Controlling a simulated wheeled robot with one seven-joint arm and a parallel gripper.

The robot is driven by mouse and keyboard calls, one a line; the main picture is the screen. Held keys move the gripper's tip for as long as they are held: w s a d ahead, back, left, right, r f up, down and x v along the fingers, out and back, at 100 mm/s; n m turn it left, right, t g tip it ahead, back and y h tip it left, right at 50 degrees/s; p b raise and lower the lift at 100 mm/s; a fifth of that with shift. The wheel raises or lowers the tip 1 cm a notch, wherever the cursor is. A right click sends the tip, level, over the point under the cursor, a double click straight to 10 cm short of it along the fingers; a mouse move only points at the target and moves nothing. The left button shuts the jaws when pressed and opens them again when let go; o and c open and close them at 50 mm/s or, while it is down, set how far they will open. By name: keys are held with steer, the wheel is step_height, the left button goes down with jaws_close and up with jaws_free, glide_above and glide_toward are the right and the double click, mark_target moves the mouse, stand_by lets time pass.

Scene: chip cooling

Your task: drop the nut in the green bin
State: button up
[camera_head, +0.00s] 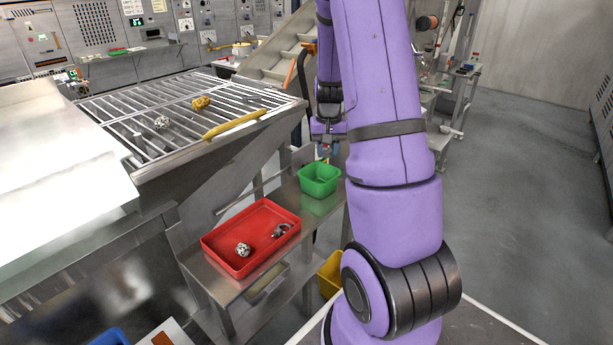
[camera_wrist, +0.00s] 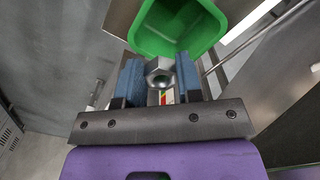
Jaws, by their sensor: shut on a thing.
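My gripper (camera_head: 325,150) is above the green bin (camera_head: 320,179) in the head view. In the wrist view the gripper (camera_wrist: 160,78) is shut on a grey metal nut (camera_wrist: 159,70), held between its two blue fingertips. The green bin also shows in the wrist view (camera_wrist: 205,25), just beyond the fingertips. The bin stands on a metal shelf. In the head view the nut is too small to make out clearly.
A red tray (camera_head: 222,242) holding two small metal parts stands left of the green bin on the metal shelf (camera_head: 322,207). A yellow bin (camera_head: 330,276) is lower down. A slatted grate (camera_head: 180,112) with several lumps and a yellow bar is behind the tray.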

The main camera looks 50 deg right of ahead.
mark_target(326, 165)
steer(key=shift+w+f, duration=0.15)
steer(key=shift+f, duration=2.85)
steer(key=o, duration=1)
steer(key=shift+r, duration=0.1)
step_height(326, 165, up, 11)
steer(key=shift+f, duration=0.2)
